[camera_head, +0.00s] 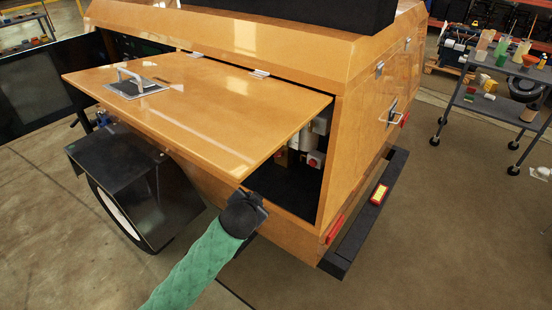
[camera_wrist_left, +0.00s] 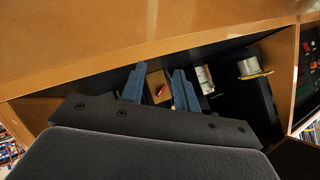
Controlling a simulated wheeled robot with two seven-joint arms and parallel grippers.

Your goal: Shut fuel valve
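A tan block with a small red part (camera_wrist_left: 161,90), which looks like the fuel valve, sits inside the open compartment. In the left wrist view it shows between the two blue fingers of my left gripper (camera_wrist_left: 158,84). The fingers are apart and the gripper is empty; I cannot tell how far the block is beyond them. In the head view a tan piece with red (camera_head: 281,158) shows under the raised panel. There my left gripper (camera_head: 258,198) is at the compartment's lower edge, its fingers mostly hidden. My right gripper is not in view.
The orange panel (camera_head: 200,95) is raised over the compartment. A grey box with a red front (camera_head: 315,160) is inside. A white cylinder (camera_wrist_left: 204,80) and a round metal part (camera_wrist_left: 249,67) stand right of the valve. A black fender (camera_head: 130,175) is left of my arm.

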